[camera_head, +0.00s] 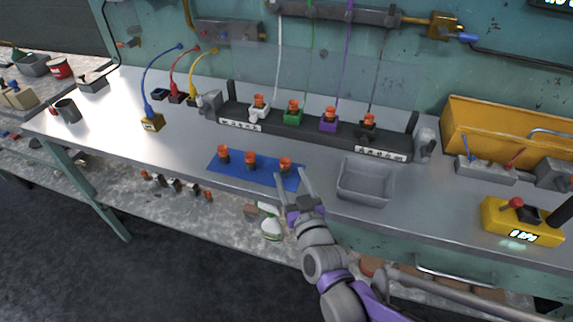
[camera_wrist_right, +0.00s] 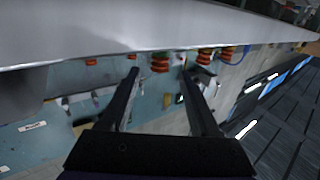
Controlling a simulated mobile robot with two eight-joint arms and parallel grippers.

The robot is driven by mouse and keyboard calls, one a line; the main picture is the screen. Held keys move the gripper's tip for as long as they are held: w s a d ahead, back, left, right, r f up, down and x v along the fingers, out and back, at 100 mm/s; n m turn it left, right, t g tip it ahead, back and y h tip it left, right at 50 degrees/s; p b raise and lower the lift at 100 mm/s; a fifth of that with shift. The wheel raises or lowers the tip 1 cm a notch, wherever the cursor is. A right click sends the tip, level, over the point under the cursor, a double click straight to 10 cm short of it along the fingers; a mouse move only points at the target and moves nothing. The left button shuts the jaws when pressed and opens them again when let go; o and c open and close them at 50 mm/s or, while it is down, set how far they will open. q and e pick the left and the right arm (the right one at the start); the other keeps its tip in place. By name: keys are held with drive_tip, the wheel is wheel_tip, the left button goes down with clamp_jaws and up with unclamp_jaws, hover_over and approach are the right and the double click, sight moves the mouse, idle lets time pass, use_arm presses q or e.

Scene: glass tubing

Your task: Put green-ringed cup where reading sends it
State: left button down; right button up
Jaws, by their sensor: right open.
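On a blue mat (camera_head: 236,172) stand three small dark pieces with orange tops: a left one (camera_head: 223,153), a middle one (camera_head: 250,159) and a right one (camera_head: 286,164). I cannot make out a green ring on any of them. My right gripper (camera_head: 291,172) is open at the mat's front right edge, its fingers pointing toward the right piece. In the right wrist view, an orange ribbed piece (camera_wrist_right: 160,63) shows between and beyond the open fingertips (camera_wrist_right: 160,73). A yellow meter (camera_head: 495,220) at the right has a lit display (camera_head: 522,237); its digits are too small to read. My left gripper is out of view.
Behind the mat, a dark rack (camera_head: 390,146) holds white, green (camera_head: 293,113), purple (camera_head: 329,120) and black orange-topped fittings. A grey tray (camera_head: 365,199) stands right of my gripper. A grey mug (camera_head: 68,110) stands far left.

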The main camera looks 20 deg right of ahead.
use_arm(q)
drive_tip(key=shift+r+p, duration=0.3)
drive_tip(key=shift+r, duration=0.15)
use_arm(e)
drive_tip(key=s, duration=0.6)
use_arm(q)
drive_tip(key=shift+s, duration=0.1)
use_arm(e)
drive_tip(key=shift+s+f, duration=0.1)
drive_tip(key=shift+s, duration=0.05)
